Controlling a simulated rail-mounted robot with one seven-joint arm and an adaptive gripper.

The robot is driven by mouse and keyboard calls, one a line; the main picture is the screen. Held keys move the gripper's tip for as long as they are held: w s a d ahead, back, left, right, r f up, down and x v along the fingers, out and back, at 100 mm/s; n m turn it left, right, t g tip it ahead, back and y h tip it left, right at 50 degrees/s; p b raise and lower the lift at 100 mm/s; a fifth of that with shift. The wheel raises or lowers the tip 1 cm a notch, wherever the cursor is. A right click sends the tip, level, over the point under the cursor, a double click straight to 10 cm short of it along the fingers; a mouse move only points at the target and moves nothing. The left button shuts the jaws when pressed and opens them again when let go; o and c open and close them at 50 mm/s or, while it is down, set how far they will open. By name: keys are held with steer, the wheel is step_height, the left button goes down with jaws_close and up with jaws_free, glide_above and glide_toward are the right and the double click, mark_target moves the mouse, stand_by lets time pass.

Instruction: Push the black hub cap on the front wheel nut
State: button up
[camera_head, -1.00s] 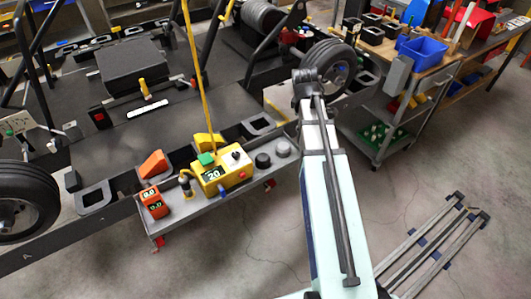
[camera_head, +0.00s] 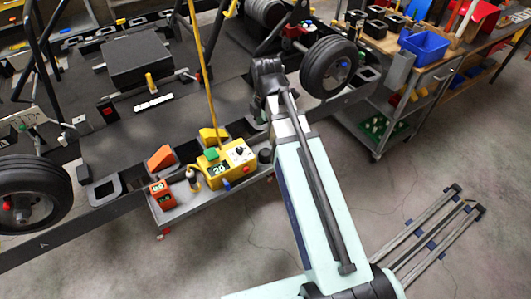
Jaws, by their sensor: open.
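A black hub cap (camera_head: 265,156) appears to stand on the right end of the grey tray (camera_head: 205,203), close to my arm's edge. I cannot tell which is the front one. My arm reaches up the middle to a dark joint beside the kart's side, left of the upper wheel. My gripper's fingers do not show; the arm hides what lies beyond the joint.
A yellow box (camera_head: 228,163) with a pole above it and an orange meter (camera_head: 161,195) stand on the tray. A trolley (camera_head: 385,125) and a blue bin (camera_head: 424,46) are at the upper right. A metal frame (camera_head: 430,240) lies on the floor at right.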

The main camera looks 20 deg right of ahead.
mark_target(265, 152)
steer(key=shift+f+p, duration=0.65)
steer(key=shift+f, duration=2.55)
steer(key=shift+s+a+f+p, duration=0.15)
steer(key=shift+f+p, duration=0.9)
steer(key=shift+f, duration=1.55)
steer(key=c, duration=1)
